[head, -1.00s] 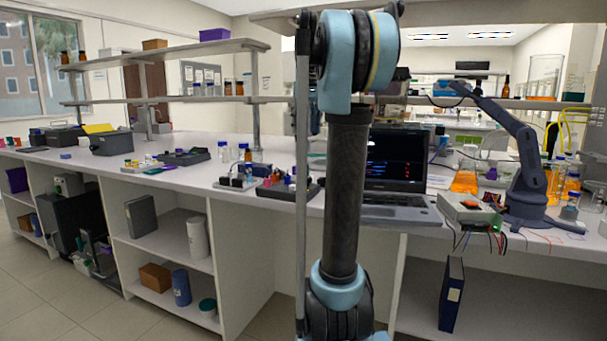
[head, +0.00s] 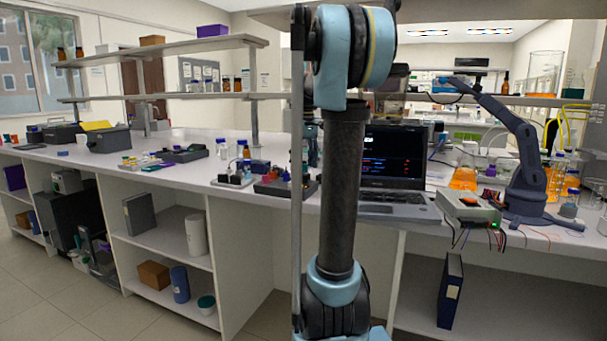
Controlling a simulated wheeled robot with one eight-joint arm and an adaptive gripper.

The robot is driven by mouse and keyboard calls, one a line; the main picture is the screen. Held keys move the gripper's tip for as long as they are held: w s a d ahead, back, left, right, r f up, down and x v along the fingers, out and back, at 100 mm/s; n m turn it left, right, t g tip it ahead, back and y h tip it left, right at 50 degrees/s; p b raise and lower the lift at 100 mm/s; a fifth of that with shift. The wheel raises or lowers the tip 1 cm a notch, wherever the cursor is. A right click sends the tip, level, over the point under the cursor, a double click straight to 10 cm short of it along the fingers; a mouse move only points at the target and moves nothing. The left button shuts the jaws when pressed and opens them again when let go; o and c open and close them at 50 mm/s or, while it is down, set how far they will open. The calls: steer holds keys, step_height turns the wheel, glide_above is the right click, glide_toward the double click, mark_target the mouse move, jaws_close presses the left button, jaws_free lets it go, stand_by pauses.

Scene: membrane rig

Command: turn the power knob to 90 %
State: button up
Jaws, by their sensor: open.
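I cannot make out the power knob in the head view. A low dark unit (head: 286,188) with small coloured parts on top stands on the bench just left of my arm, partly hidden by it. A grey box (head: 467,207) with wires and a small green light sits at the bench's front edge, right of the laptop. I cannot tell whether either bears the knob. My arm's upright links fill the middle of the view. My gripper's fingers cannot be made out; the arm may hide them.
An open laptop (head: 393,165) stands behind my arm. A blue-grey desktop arm (head: 527,170), an orange-filled flask (head: 464,177) and several bottles crowd the bench's right side. Shelf posts rise from the bench at left. Some white bench top (head: 190,140) is bare at left.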

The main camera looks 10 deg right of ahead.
mark_target(305, 174)
steer(key=shift+f, duration=1.75)
steer(key=shift+c, duration=0.3)
steer(key=c, duration=1)
